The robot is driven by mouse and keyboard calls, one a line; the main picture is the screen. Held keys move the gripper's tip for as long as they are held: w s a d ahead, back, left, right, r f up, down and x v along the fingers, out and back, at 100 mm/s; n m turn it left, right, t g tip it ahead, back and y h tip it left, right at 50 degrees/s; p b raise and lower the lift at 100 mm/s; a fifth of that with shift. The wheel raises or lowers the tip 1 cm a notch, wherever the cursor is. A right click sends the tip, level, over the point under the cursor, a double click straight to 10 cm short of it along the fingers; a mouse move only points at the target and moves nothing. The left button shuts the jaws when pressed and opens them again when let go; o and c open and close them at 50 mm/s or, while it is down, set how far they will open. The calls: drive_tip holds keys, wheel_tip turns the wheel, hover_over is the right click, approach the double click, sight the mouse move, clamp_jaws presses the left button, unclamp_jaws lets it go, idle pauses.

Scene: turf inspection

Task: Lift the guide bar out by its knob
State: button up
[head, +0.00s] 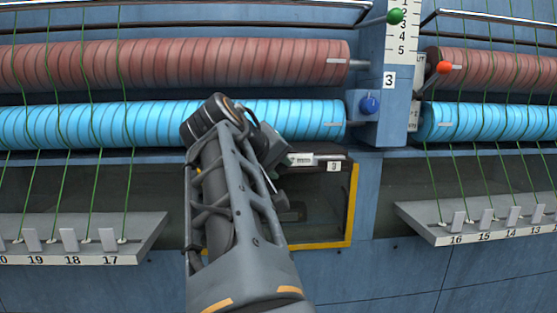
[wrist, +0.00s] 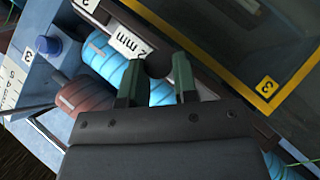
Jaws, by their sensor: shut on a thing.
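My gripper (wrist: 157,62) is shut on a dark round knob (wrist: 158,66), with one dark green finger on each side of it. The knob sits beside a white label reading "2 mm" (wrist: 130,43) on what looks like the guide bar. In the head view my gripper (head: 277,160) is at the left end of the bar's visible label (head: 301,159), above the yellow-edged window. My arm hides the knob and much of the bar there. I cannot tell whether the bar is seated or raised.
A yellow-edged dark window (head: 352,205) lies below the bar. Blue yarn rollers (head: 90,122) and red-brown rollers (head: 170,63) run above. A blue knob (head: 370,104) and scale post (head: 403,40) stand to the right. Numbered ledges (head: 80,228) with green yarns flank both sides.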

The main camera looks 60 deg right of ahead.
clamp_jaws()
drive_tip(key=shift+r, duration=0.2)
